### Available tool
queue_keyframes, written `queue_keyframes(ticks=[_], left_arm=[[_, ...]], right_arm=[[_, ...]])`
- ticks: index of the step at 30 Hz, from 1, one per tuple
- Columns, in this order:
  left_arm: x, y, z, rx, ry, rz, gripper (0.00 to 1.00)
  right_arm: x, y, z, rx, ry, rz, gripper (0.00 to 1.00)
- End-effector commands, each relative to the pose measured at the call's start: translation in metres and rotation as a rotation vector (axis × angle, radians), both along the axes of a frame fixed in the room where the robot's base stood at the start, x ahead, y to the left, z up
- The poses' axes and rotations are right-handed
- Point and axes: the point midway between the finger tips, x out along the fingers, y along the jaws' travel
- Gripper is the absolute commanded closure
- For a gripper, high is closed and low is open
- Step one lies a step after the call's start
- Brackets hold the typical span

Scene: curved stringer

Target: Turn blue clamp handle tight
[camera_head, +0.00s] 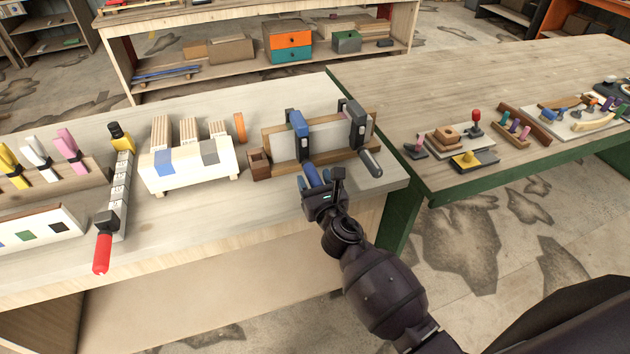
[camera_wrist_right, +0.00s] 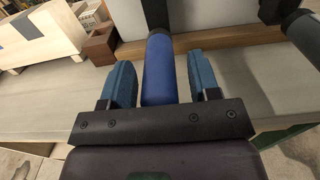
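The blue clamp (camera_head: 299,123) sits on a wooden fixture with a pale panel (camera_head: 325,138). Its blue handle (camera_head: 311,174) points toward me at the front of the bench. My right gripper (camera_head: 324,188) is at this handle. In the right wrist view the blue handle (camera_wrist_right: 160,68) lies between the two teal fingers of my right gripper (camera_wrist_right: 162,80). A narrow gap shows on each side, so the gripper is open around the handle without visible contact. My left gripper is not in view.
A second clamp with a dark handle (camera_head: 370,162) stands just right of the blue one. A white box with wooden blocks (camera_head: 190,165) is at left, then a clamp with a red handle (camera_head: 102,253). A green-edged table (camera_head: 450,100) with small parts stands right.

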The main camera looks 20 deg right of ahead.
Motion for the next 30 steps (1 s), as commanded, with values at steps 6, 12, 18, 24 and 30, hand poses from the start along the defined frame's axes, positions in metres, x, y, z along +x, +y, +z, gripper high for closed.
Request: queue_keyframes(ticks=[6,12,18,24,30], left_arm=[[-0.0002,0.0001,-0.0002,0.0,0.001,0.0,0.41],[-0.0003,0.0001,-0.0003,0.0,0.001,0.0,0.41],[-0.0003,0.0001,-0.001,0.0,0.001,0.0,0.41],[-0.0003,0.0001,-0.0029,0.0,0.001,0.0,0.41],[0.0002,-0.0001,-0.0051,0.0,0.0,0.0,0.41]], right_arm=[[-0.0003,0.0001,-0.0001,0.0,0.0,0.0,0.76],[-0.0004,0.0,-0.0002,0.001,0.0,0.0,0.93],[-0.0004,0.0001,-0.0004,0.032,0.001,0.001,0.93],[-0.0004,0.0001,-0.001,0.133,0.005,0.003,0.93],[-0.0005,0.0004,-0.0014,0.298,0.011,0.006,0.93]])
